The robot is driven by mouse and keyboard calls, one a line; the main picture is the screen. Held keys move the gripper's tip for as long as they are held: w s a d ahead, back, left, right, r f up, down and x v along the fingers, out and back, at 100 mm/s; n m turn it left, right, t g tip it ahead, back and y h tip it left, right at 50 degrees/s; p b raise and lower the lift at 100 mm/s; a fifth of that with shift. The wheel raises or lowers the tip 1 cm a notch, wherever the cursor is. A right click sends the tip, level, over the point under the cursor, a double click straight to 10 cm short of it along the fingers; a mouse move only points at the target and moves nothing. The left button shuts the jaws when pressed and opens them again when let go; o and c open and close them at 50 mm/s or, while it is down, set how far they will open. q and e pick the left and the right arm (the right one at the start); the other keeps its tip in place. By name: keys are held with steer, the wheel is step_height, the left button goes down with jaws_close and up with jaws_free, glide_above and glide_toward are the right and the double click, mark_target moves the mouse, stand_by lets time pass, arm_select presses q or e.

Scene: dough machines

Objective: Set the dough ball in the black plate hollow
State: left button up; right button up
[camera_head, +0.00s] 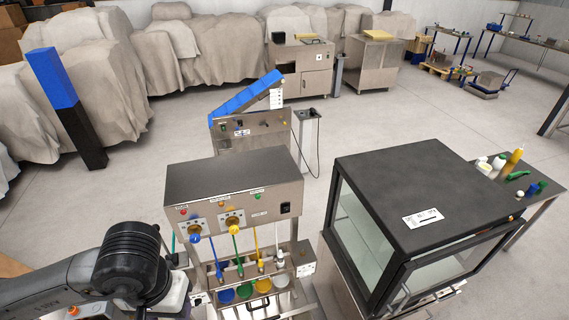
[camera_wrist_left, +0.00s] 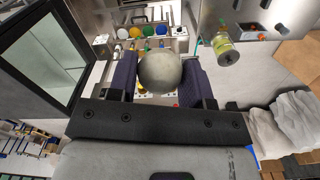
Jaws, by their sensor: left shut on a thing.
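A round grey-beige dough ball (camera_wrist_left: 160,72) is between the two dark purple fingers of my left gripper (camera_wrist_left: 157,80) in the left wrist view. The gripper is shut on the ball, with a finger touching or nearly touching each side. In the head view my left arm comes in at the lower left, and the ball does not show there. I cannot make out the black plate or its hollow in either view. My right gripper is not in view.
A steel machine (camera_head: 232,180) with coloured levers and coloured cups (camera_head: 244,290) stands in front of me. A glass-sided cabinet (camera_head: 420,185) with a dark top stands at right. A yellowish bottle (camera_wrist_left: 226,50) shows in the wrist view. Open floor lies behind the machines.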

arm_select(q)
steer(key=f, duration=0.4)
steer(key=shift+s+f, duration=0.2)
stand_by(0.4)
